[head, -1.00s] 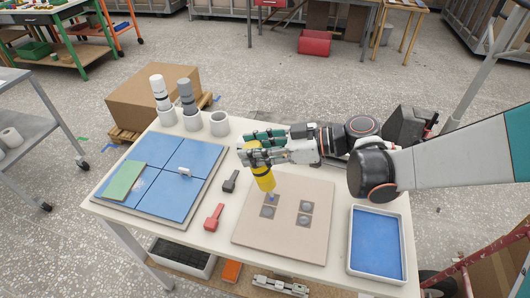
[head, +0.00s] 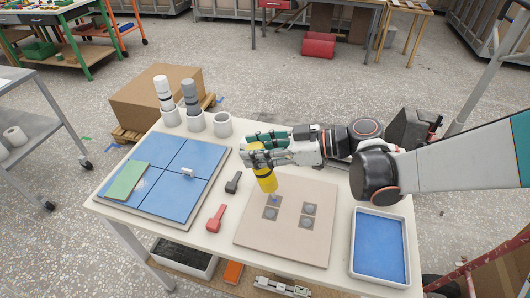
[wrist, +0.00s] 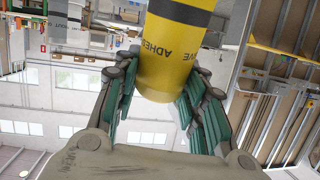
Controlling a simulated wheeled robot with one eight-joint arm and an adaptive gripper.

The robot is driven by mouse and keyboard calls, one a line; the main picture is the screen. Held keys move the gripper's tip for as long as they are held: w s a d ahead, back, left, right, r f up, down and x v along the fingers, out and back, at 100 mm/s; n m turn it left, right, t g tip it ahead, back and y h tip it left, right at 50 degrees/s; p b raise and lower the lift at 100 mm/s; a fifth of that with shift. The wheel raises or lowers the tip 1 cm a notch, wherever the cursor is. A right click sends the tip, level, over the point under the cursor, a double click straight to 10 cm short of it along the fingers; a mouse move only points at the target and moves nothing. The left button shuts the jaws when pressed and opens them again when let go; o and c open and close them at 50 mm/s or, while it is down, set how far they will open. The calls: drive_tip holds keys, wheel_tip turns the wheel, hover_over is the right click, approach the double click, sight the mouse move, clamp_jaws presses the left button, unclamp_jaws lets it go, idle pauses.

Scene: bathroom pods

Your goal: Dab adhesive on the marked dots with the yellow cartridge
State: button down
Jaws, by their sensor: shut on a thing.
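The yellow cartridge (head: 266,181) with a black band is held nozzle down, slightly tilted, over the beige board (head: 315,187). My gripper (head: 258,158) is shut on its upper part. In the wrist view, the cartridge (wrist: 172,62), with part of the word "ADHESIVE" showing, sits between the green-padded fingers (wrist: 160,90). The board bears several dark squares with grey round dots, among them a front left dot (head: 270,213), a back right dot (head: 309,209) and a front right dot (head: 306,221). The nozzle is at the back left square; I cannot tell whether it touches.
A red tool (head: 215,218) and a black tool (head: 232,183) lie left of the board. Blue tiles (head: 180,199) with a green pad (head: 127,182) lie farther left. White and grey cartridges stand in holders behind, beside an empty holder (head: 222,125). A blue-bottomed tray (head: 352,262) sits right.

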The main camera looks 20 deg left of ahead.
drive_tip(key=shift+f+b, duration=0.45)
drive_tip(key=shift+f, duration=0.1)
idle(0.4)
idle(0.6)
drive_tip(key=shift+d+r, duration=0.1)
drive_tip(key=shift+r+p, duration=1.3)
drive_tip(key=shift+r, duration=0.6)
